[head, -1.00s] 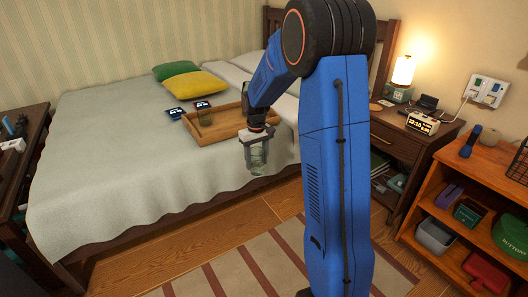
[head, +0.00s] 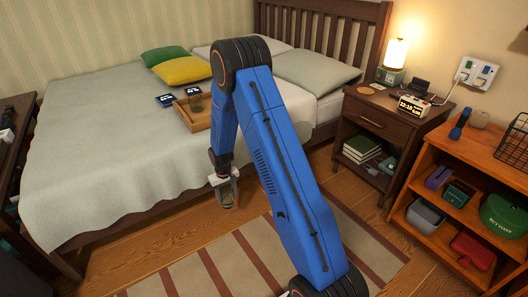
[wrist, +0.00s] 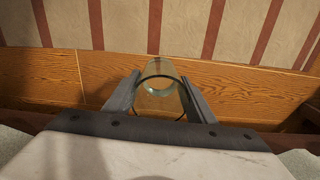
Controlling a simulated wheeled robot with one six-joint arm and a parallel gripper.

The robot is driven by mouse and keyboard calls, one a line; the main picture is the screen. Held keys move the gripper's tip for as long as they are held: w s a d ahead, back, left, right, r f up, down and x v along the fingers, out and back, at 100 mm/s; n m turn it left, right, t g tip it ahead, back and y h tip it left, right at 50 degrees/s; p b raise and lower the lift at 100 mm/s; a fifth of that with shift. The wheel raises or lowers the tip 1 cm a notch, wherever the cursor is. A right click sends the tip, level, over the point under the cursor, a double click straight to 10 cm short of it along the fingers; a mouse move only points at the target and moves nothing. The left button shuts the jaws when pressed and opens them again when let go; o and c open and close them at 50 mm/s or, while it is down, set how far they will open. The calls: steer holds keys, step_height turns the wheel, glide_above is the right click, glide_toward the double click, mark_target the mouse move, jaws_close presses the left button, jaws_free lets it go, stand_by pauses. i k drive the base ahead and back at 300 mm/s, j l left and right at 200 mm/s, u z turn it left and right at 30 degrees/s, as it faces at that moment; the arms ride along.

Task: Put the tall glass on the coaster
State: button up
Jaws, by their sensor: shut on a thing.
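My gripper (head: 223,184) hangs low beside the bed's front edge, over the wooden floor. It is shut on a clear tall glass (head: 226,200). In the wrist view the glass (wrist: 158,97) sits between the two fingers (wrist: 160,92), with wooden floor behind it. A small flat tan disc, which looks like the coaster (head: 379,87), lies on the nightstand (head: 382,120) near its back left, in front of the lamp. The disc is far to the right of my gripper and nothing stands on it.
The nightstand top also holds a lit lamp (head: 395,58), a digital clock (head: 414,106) and a dark device (head: 416,87). An orange shelf (head: 462,150) stands at right. The striped rug (head: 225,262) is clear.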

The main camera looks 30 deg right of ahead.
mark_target(365, 90)
steer(key=z, duration=0.85)
